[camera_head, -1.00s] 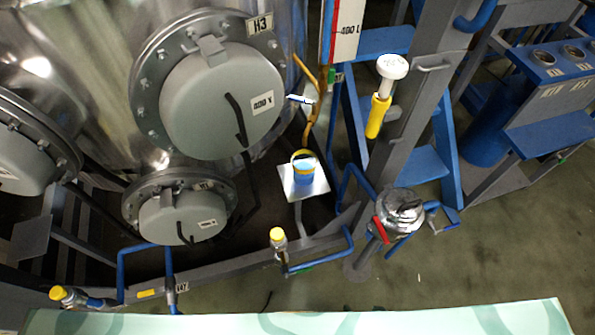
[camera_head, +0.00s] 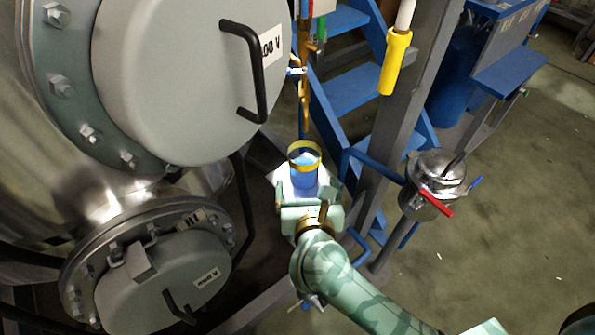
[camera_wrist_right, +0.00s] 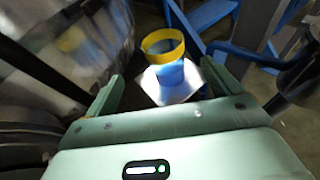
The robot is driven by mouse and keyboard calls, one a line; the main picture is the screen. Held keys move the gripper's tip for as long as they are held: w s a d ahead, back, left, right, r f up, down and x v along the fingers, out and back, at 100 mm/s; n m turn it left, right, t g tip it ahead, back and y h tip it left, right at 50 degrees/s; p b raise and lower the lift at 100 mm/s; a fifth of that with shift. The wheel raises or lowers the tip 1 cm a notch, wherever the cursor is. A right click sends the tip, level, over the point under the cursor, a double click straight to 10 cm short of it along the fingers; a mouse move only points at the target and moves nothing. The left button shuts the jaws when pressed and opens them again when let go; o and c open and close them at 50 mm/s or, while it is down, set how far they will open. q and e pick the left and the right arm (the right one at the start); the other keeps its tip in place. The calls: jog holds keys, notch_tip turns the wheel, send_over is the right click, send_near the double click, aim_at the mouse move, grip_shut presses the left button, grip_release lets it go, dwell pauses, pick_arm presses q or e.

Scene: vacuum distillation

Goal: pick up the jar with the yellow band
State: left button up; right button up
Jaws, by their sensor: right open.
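The jar with the yellow band (camera_head: 304,171) is blue below with a yellow ring around its top. It stands upright on a small white plate (camera_head: 283,184) near the middle of the head view. My right gripper (camera_head: 305,195) is on the near side of the jar, with its fingers pointing toward it. In the right wrist view the jar (camera_wrist_right: 168,72) stands ahead, between the two open fingers (camera_wrist_right: 160,90) but beyond their tips. The gripper holds nothing. My left gripper is not in view.
A large steel vessel with grey hatch covers (camera_head: 175,75) fills the left, close to the jar. A grey post (camera_head: 405,110) and blue steps (camera_head: 350,85) stand to the right. A steel canister with a red handle (camera_head: 432,180) hangs right of my arm.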

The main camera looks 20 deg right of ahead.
aim_at(303, 164)
jog(key=b+x, duration=0.2)
jog(key=x, duration=0.5)
jog(key=shift+w+f, duration=0.1)
jog(key=shift+f, duration=0.15)
jog(key=b+x, duration=0.1)
jog(key=x, duration=0.2)
jog(key=r+b+x, duration=0.1)
jog(key=x, duration=0.1)
jog(key=shift+w+d+f+b, duration=0.1)
jog(key=shift+w+d+b, duration=0.25)
jog(key=shift+w, duration=0.1)
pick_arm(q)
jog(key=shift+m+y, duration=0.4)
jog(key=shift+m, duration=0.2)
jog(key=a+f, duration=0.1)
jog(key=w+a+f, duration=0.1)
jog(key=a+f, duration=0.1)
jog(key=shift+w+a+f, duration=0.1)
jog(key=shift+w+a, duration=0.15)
pick_arm(e)
jog(key=c, duration=1.7)
